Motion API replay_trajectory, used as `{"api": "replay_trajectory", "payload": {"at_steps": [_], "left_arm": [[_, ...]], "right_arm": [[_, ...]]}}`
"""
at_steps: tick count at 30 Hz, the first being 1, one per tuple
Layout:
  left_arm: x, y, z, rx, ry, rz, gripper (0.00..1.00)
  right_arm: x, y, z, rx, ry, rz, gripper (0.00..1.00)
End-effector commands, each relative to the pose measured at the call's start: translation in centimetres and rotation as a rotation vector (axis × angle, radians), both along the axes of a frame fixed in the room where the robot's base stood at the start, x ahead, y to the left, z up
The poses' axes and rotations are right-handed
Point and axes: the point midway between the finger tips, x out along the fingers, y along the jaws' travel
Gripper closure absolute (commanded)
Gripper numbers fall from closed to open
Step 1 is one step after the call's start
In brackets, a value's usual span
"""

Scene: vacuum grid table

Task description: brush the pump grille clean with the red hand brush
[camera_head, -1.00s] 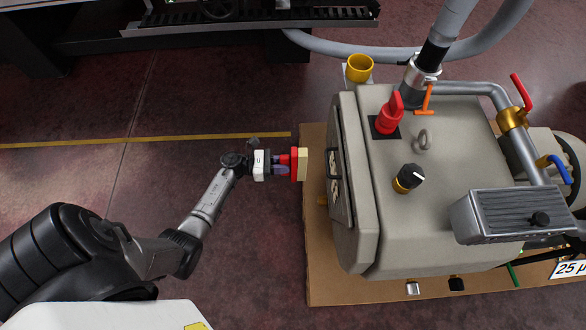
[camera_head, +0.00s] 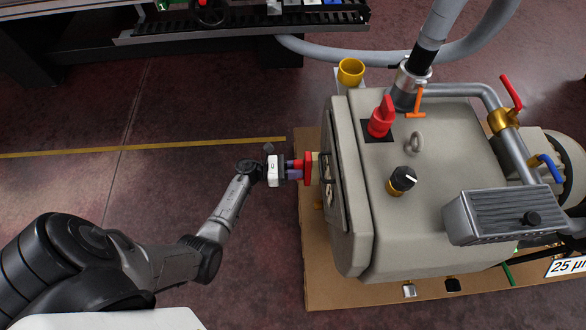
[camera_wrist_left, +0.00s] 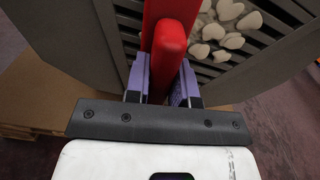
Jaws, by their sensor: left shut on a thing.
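The pump (camera_head: 430,240) is a large beige housing on the right of the head view. Its grille faces left and is seen nearly edge-on there. In the left wrist view the grille (camera_wrist_left: 287,22) shows dark slots, with several pale flakes (camera_wrist_left: 222,30) on it to the right of the brush. My left gripper (camera_head: 294,169) is shut on the handle of the red hand brush (camera_head: 308,168). The brush also shows in the left wrist view (camera_wrist_left: 172,45), upright between the purple fingers. Its bristle end is at the grille side; I cannot tell whether it touches. My right gripper is not in view.
The pump stands on a brown board (camera_head: 335,290). A yellow cup (camera_head: 351,70) is at its back left corner. A red knob (camera_head: 381,118) and a black knob (camera_head: 402,179) stand on top. A grey hose (camera_head: 340,52) runs behind. The floor to the left is clear.

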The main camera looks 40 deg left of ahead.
Motion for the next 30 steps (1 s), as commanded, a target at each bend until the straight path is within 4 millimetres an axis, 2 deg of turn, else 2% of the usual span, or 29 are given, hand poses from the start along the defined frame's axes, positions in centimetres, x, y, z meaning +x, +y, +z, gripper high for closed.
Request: {"api": "replay_trajectory", "payload": {"at_steps": [30], "left_arm": [[0.62, -0.58, 0.0, -0.001, -0.001, -0.002, 1.0]], "right_arm": [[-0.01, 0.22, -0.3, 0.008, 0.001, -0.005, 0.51]]}}
